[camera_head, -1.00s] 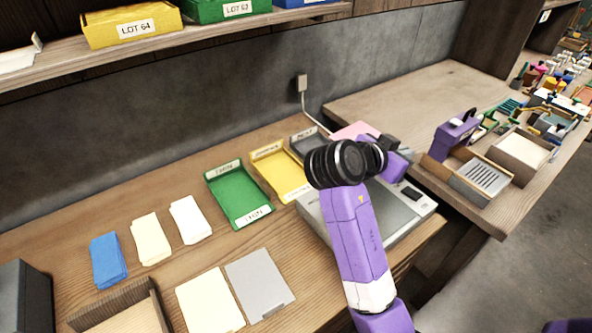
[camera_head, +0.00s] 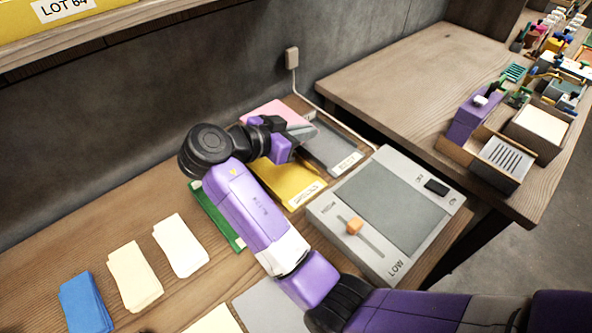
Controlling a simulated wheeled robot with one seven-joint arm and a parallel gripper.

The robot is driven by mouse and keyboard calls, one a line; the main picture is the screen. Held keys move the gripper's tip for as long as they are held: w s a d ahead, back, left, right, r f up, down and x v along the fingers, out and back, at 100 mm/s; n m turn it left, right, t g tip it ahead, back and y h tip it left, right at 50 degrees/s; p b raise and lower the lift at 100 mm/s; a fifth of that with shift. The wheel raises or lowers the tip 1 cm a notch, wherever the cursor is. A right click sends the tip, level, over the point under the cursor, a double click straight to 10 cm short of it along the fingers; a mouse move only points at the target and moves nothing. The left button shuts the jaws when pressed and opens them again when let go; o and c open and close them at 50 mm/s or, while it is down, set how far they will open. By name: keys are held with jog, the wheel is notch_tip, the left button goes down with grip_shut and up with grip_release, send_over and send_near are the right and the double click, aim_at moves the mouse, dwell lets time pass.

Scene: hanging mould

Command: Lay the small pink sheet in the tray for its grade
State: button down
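The pink sheet (camera_head: 272,110) is at my gripper (camera_head: 298,132), raised over the back ends of the yellow tray (camera_head: 300,193) and the grey tray (camera_head: 345,160). My gripper looks shut on the sheet's near edge, though the fingertips are partly hidden. The green tray (camera_head: 236,240) lies to the left, mostly hidden behind my arm. The yellow tray is partly covered by my gripper. The tray labels are too small to read surely.
A grey box (camera_head: 325,212) with an orange slider knob (camera_head: 354,226) and a "LOW" mark stands right of the trays. Blue (camera_head: 86,303), cream (camera_head: 134,275) and white (camera_head: 180,245) sheet stacks lie at left. A cable (camera_head: 310,95) runs down the wall behind the trays.

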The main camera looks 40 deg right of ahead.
send_over(303, 187)
notch_tip(303, 187, down, 14)
jog(key=shift+r+p, duration=0.1)
jog(key=shift+p, duration=0.3)
jog(key=shift+f, duration=2.05)
jog(key=shift+f+b, duration=0.3)
jog(key=shift+b, duration=0.15)
jog(key=c, duration=1.6)
grip_release()
jog(key=shift+c, duration=0.2)
jog(key=shift+f, duration=0.1)
jog(key=shift+s, duration=0.1)
